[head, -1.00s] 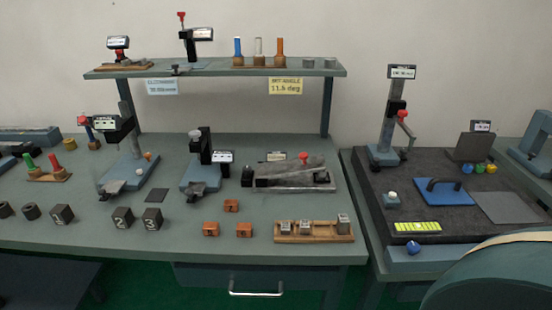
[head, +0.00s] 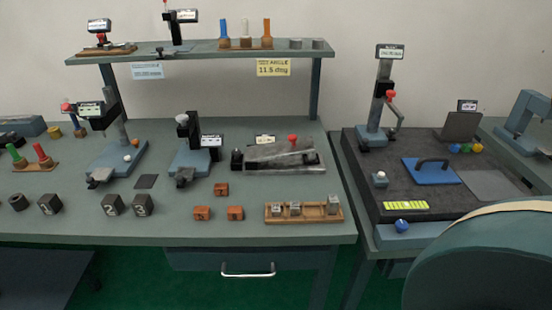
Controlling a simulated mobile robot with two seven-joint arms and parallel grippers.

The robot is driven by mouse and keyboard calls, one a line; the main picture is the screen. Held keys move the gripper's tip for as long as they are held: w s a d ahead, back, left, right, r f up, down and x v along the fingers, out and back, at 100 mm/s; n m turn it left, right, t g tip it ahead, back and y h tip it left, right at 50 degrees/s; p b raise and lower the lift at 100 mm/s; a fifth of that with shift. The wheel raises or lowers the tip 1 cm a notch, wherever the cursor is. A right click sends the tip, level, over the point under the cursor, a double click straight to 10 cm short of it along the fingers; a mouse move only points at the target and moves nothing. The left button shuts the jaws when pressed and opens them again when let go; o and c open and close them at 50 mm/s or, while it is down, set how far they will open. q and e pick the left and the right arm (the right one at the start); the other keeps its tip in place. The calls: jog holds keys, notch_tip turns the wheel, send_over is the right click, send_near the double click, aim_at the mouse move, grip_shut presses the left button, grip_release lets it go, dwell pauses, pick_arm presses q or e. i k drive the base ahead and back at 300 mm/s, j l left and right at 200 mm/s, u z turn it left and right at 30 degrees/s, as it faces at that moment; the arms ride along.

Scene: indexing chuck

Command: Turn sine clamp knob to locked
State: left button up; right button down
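A low grey metal device that looks like the sine plate (head: 272,158) lies on the green workbench, right of the middle stand. A red knob (head: 292,139) stands on its top near the right; I take this for the clamp knob. A small label sits behind the device, too small to read. Whether the knob is locked cannot be told from here. Neither of my grippers shows in the head view.
A shelf (head: 200,48) spans the back of the bench. A yellow card (head: 273,67) on it reads 11.5 deg. Wooden tray of blocks (head: 304,211) and orange blocks (head: 235,213) stand in front. A dark granite plate (head: 400,205) is at right. A large green rounded shape fills the lower right.

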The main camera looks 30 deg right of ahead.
aim_at(236, 153)
jog(key=i+j, duration=0.35)
jog(key=j, duration=0.2)
jog(key=i+j+z, duration=0.1)
jog(key=z, duration=1.2)
jog(key=j, duration=0.1)
